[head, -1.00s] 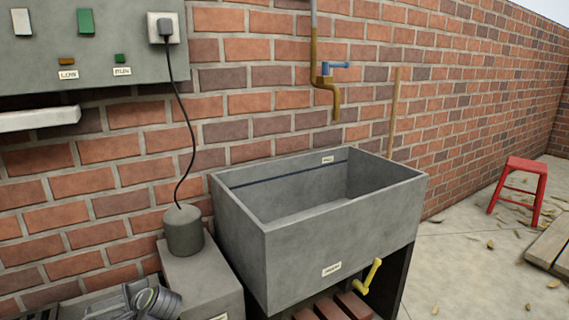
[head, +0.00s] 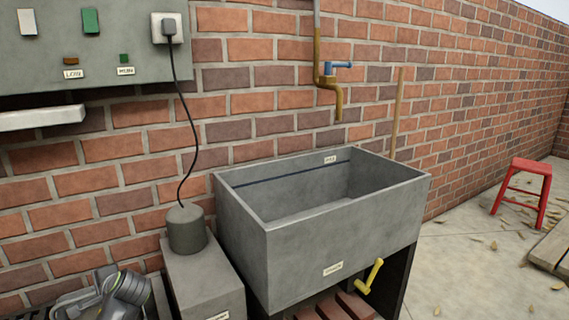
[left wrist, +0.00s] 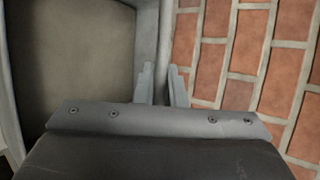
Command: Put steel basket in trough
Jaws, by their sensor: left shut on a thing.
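The grey stone trough (head: 340,240) stands against the brick wall in the head view, its visible inside empty. Part of my left arm (head: 125,288) shows at the lower left of the head view, left of the trough; its fingertips are not clear there. In the left wrist view my left gripper (left wrist: 163,86) is shut on a thin grey edge. That edge belongs to a grey walled thing (left wrist: 147,35), which looks like the steel basket, though only part of it shows. The basket cannot be made out in the head view. My right gripper is not in view.
A grey block (head: 205,280) with a corded pot (head: 186,230) stands between my left arm and the trough. A brass tap (head: 327,85) hangs above the trough, and a yellow lever (head: 370,276) sticks out at its front. A red stool (head: 524,190) stands at right.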

